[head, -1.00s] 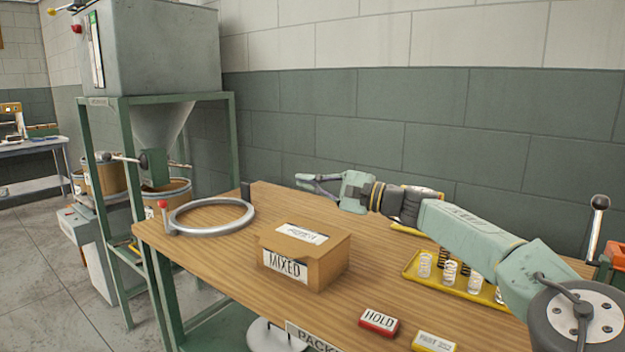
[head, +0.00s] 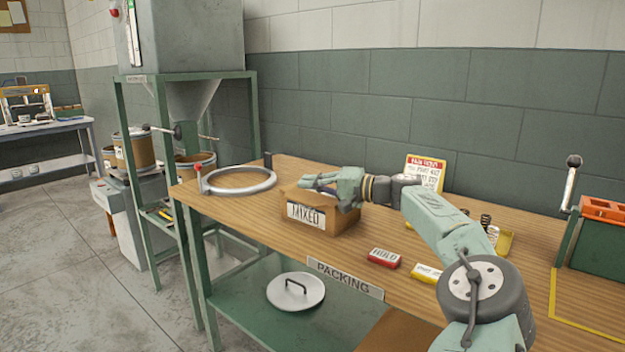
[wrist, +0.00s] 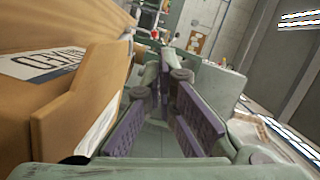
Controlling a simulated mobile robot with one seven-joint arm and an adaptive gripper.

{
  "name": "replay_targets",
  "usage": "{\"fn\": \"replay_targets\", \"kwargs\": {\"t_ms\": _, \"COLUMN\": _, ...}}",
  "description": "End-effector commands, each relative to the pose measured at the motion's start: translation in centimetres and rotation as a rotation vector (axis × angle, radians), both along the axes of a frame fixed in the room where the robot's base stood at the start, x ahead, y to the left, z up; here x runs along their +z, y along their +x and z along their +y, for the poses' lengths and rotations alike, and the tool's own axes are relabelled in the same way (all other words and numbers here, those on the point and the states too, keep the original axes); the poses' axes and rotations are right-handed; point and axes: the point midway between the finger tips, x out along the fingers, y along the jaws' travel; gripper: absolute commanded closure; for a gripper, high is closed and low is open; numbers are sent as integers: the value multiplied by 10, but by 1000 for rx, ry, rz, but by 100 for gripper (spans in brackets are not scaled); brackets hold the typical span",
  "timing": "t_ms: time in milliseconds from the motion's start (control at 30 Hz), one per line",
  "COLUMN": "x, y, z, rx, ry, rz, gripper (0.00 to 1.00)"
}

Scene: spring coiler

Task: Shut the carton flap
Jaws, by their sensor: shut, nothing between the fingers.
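The brown carton (head: 343,222) with a MIXED label (head: 306,215) stands on the wooden table, under and in front of my gripper. My gripper (head: 312,181) is shut and empty, pointing left across the top of the carton. It hides much of the carton's top, so I cannot tell how the flap lies in the head view or whether I touch it. In the wrist view the carton (wrist: 30,108) fills the left side. A cardboard panel (wrist: 85,103), seemingly the flap, stands out at an angle beside my shut fingers (wrist: 165,58).
A metal ring (head: 238,191) lies left of the carton. A red HOLD block (head: 384,259) and a yellow block (head: 427,273) lie at the front edge. A yellow tray (head: 505,241) and a sign (head: 426,170) are behind my arm. A lid (head: 296,291) is on the lower shelf.

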Motion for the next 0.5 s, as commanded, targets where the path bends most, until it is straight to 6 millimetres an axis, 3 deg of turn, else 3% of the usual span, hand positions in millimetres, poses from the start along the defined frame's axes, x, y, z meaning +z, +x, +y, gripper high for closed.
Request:
{"fn": "replay_targets", "kwargs": {"t_ms": 200, "x": -14, "y": 2, "z": 2, "rx": -1, "ry": -45, "rz": -69, "gripper": 100}}
{"fn": "replay_targets", "kwargs": {"t_ms": 500, "x": -17, "y": 3, "z": 3, "rx": -1, "ry": -63, "rz": -98, "gripper": 100}}
